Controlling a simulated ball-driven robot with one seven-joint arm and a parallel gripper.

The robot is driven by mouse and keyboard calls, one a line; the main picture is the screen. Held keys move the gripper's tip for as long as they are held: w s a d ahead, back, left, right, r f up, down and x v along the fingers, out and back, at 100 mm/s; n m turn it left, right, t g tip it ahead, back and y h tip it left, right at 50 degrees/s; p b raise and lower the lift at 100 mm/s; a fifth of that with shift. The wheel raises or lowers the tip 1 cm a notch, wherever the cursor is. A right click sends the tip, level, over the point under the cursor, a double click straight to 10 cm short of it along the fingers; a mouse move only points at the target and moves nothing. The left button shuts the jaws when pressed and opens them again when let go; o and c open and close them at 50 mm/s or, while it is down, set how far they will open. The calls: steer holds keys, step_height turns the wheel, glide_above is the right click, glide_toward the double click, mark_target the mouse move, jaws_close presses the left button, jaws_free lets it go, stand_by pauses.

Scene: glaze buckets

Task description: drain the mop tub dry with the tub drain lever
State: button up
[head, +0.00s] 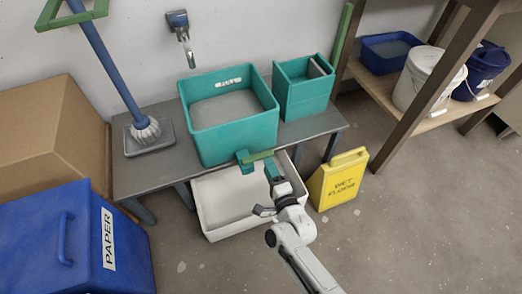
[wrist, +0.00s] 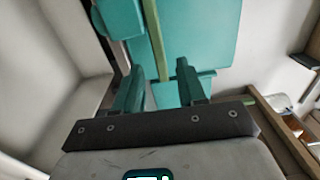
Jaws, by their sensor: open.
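The teal mop tub (head: 236,136) stands on a grey bench, with a flat grey surface inside that looks like water. Low on its front is a teal drain fitting (head: 245,161) with a green lever (head: 262,155) pointing right. In the wrist view the lever (wrist: 155,38) runs up the picture in front of the tub wall (wrist: 205,40), with the rounded fitting (wrist: 120,17) at upper left. My gripper (head: 271,170) is open just below and in front of the lever. In the wrist view its teal fingers (wrist: 158,78) stand either side of the lever's line; contact cannot be told.
A white basin (head: 215,218) sits on the floor under the drain. A smaller teal bin (head: 300,105) and a mop (head: 143,132) are on the bench (head: 165,172). A yellow wet-floor sign (head: 338,182) stands right, a blue paper bin (head: 70,240) left. Floor at lower right is clear.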

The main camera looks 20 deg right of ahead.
mark_target(258, 157)
steer(key=w+b, duration=0.1)
steer(key=w, duration=0.6)
steer(key=shift+w+b, duration=0.4)
jaws_close()
